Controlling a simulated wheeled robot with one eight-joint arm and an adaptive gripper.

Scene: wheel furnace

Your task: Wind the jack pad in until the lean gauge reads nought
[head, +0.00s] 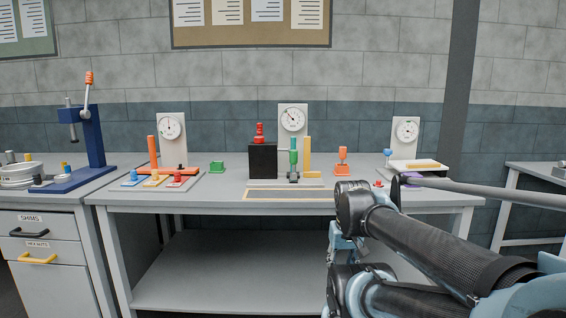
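Three round dial gauges on grey upright plates stand on the workbench in the head view: a left dial (169,128), a middle dial (292,118) and a right dial (406,130). No label shows which is the lean gauge, and the readings are too small to tell. In front of the middle dial stand a green upright part (293,157), a yellow upright (307,156) and a black block (263,161) with a red knob (260,133). I cannot tell which part is the jack pad.
A blue press (86,144) stands left. My arm covers the bench's right front; the lower shelf (225,275) is bare.

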